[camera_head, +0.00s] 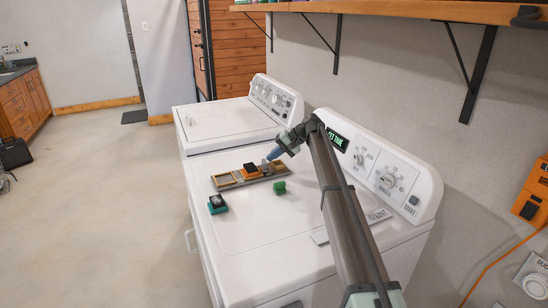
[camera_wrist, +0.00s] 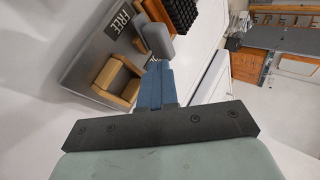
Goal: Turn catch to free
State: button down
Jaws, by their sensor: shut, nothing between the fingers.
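A grey board (camera_head: 238,183) lies on top of the front white machine, carrying wooden frames and small parts. In the wrist view the board (camera_wrist: 88,55) bears a dark label reading FREE (camera_wrist: 119,20) and a second label, mostly hidden. A grey rounded lever (camera_wrist: 156,38), apparently the catch, lies between the labels, turned away from the FREE label. My gripper (camera_head: 273,155) is over the board's right part. Its blue fingers (camera_wrist: 156,82) are shut and empty, with tips close to the lever's near end. I cannot tell whether they touch it.
The machine's raised control panel (camera_head: 385,170) stands behind, under a wooden shelf (camera_head: 420,10).

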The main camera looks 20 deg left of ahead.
jog(key=shift+s, duration=0.15)
jog(key=shift+s+a, duration=0.3)
jog(key=shift+s, duration=0.4)
jog(key=w+d, duration=0.3)
jog(key=shift+w, duration=0.15)
jog(key=w+d+r, duration=0.5)
jog(key=r, duration=0.2)
jog(key=shift+f, duration=0.1)
dwell(0.3)
